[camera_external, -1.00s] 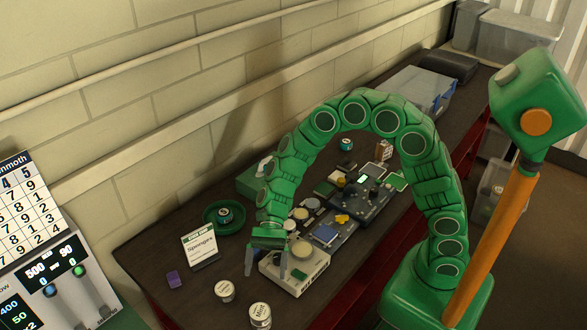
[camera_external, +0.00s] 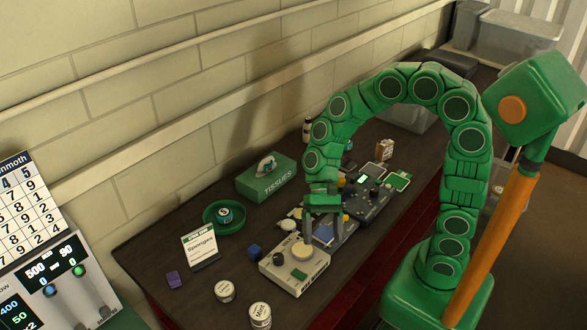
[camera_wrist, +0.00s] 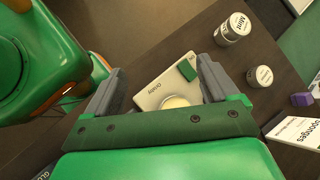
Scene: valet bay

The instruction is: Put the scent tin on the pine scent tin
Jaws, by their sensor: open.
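A white-lidded tin labelled "Mint" (camera_external: 260,315) stands at the table's near edge; it shows upper right in the wrist view (camera_wrist: 235,28). A smaller pale-lidded tin (camera_external: 224,291) stands left of it, and also in the wrist view (camera_wrist: 260,77). A dark tin with a pale top (camera_external: 225,215) sits in the green round tray (camera_external: 207,227). I cannot read which tin is pine. My gripper (camera_external: 323,240) is open and empty, above and behind the white knobbed box; the wrist view shows its jaws (camera_wrist: 160,92) apart, with that box beyond them.
A "Sponges" card (camera_external: 200,246), a purple block (camera_external: 174,279) and a blue cube (camera_external: 254,252) lie nearby. Dark devices crowd the table right of my gripper.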

